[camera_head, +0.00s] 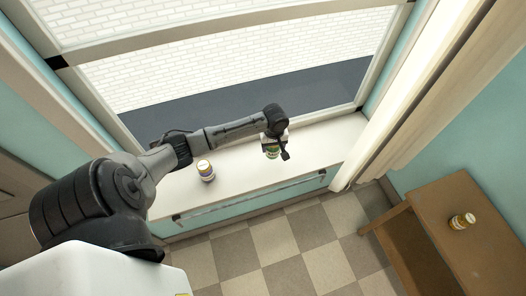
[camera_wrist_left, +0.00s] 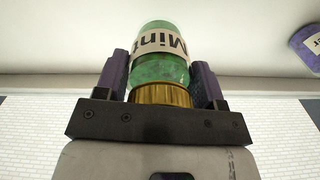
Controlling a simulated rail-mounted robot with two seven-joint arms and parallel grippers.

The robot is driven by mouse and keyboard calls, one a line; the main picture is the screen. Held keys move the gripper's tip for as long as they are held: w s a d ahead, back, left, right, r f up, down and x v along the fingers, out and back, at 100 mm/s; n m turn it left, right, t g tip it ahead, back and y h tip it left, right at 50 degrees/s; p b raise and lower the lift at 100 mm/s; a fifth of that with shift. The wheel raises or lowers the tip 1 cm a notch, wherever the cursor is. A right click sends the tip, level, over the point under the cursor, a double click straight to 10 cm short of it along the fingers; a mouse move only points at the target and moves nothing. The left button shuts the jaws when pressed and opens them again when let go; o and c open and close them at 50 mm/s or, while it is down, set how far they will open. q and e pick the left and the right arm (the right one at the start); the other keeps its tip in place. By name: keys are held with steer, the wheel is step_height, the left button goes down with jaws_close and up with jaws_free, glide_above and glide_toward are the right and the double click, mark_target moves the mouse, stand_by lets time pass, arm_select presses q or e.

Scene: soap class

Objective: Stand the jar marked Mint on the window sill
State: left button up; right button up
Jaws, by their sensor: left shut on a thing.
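The Mint jar (camera_wrist_left: 160,68) is green with a gold lid and a pale label reading "Mint". My left gripper (camera_wrist_left: 158,85) has its fingers on both sides of the jar near the lid and is shut on it. In the head view the left gripper (camera_head: 275,147) is over the right part of the white window sill (camera_head: 318,142). The green of the jar shows just below it, partly hidden. I cannot tell whether the jar's base touches the sill. My right gripper is not in view.
Another jar (camera_head: 205,171), with a yellowish lid, stands on the sill to the left; a purple jar (camera_wrist_left: 308,46) shows in the wrist view. A third jar (camera_head: 462,221) is on the wooden table (camera_head: 440,193) at right. A curtain (camera_head: 432,85) hangs beside the sill's right end.

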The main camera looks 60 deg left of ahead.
arm_select(q)
steer(key=shift+s+a+f+p, duration=0.1)
steer(key=shift+s+a+f, duration=0.25)
steer(key=shift+f, duration=0.6)
steer(key=shift+s+a+f+p, duration=0.15)
steer(key=shift+s+a+f, duration=0.25)
steer(key=shift+f, duration=0.6)
steer(key=shift+s+a+f+p, duration=0.1)
steer(key=shift+s+a+f, duration=0.1)
steer(key=shift+s+f, duration=0.55)
steer(key=shift+w+f, duration=0.25)
steer(key=shift+f, duration=0.1)
steer(key=o, duration=1.1)
